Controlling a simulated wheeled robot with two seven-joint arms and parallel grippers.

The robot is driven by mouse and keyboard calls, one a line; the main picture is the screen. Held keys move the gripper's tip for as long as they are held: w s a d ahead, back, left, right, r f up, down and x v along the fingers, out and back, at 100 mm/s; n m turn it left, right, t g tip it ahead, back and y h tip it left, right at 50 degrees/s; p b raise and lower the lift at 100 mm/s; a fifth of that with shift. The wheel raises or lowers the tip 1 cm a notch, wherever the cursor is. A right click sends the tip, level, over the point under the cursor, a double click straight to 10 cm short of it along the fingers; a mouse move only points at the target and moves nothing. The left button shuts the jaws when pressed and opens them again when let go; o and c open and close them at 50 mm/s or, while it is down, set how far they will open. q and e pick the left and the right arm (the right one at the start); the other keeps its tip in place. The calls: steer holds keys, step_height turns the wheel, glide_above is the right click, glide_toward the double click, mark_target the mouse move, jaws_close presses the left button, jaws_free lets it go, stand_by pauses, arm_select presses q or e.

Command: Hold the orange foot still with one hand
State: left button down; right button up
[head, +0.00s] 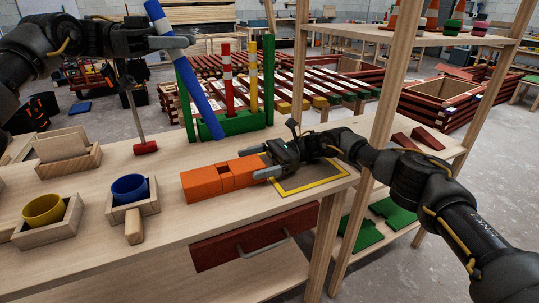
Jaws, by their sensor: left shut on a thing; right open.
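An orange foot (208,182) lies on the wooden workbench, with a dark recess near the middle of its top. My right gripper (259,162) is open at the foot's right end, one finger on the far side and one on the near side. I cannot tell whether either finger touches it. My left gripper (176,42) is shut on a blue batten (201,98) with a white band. The batten is tilted, its lower end to the right in front of the green rack.
The green rack (235,124) holds a red batten (227,80) and a yellow batten (252,78). A red-headed mallet (146,147) stands left of it. Yellow (43,209) and blue (130,187) cups sit in wooden holders. A yellow outline (310,187) marks the bench's right end.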

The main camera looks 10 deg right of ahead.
steer(key=shift+x, duration=1.05)
steer(key=c, duration=1.3)
steer(key=shift+o, duration=0.2)
